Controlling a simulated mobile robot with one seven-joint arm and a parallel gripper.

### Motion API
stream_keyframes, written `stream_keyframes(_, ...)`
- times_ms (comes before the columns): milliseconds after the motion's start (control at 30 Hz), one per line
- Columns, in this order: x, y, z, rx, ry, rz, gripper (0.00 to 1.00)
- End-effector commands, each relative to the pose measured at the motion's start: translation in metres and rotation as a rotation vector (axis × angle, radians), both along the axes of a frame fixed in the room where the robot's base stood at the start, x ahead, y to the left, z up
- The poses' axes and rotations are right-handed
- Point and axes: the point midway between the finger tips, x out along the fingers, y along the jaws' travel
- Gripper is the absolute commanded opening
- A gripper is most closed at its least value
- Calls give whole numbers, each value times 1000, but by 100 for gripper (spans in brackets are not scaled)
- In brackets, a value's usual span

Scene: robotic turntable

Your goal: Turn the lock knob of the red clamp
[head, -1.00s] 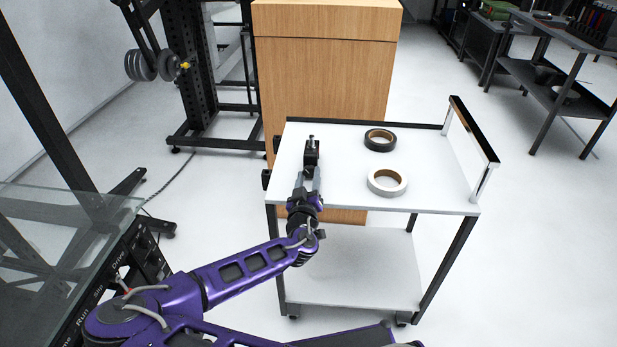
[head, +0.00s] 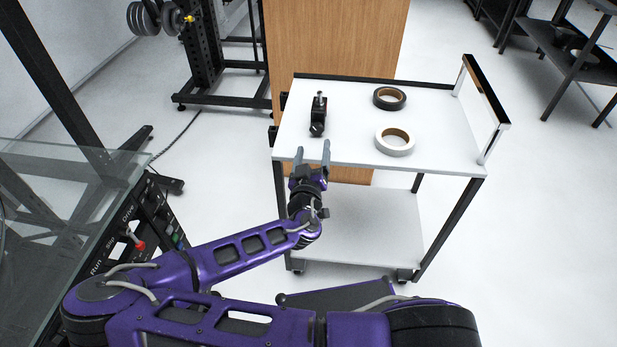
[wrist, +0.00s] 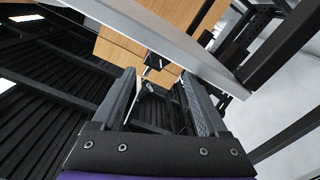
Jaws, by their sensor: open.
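A small, mostly black clamp-like device (head: 318,116) stands near the left side of the white cart top (head: 350,130), with a metallic knob or post on its upper end. I cannot make out clear red on it. My gripper (head: 313,151) is open and empty at the cart's near edge, fingers pointing at the device with a gap between. In the wrist view, my open gripper (wrist: 158,76) shows both fingers at the sides. A small dark item (wrist: 155,62) appears beyond the fingertips there, but I cannot tell what it is.
A black tape roll (head: 389,98) and a white tape roll (head: 394,141) lie right of the device. A control panel with a red-handled lever (head: 138,243) and a glass top (head: 65,190) are at left. A wooden cabinet (head: 335,45) stands behind the cart.

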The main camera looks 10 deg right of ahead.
Motion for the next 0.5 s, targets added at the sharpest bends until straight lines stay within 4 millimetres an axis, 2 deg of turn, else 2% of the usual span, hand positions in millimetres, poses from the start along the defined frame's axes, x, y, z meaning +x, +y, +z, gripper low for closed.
stream_keyframes(100,-30,10,0,2,2,3,76)
stream_keyframes(300,-72,23,0,1,1,4,76)
stream_keyframes(500,-96,29,0,1,0,2,76)
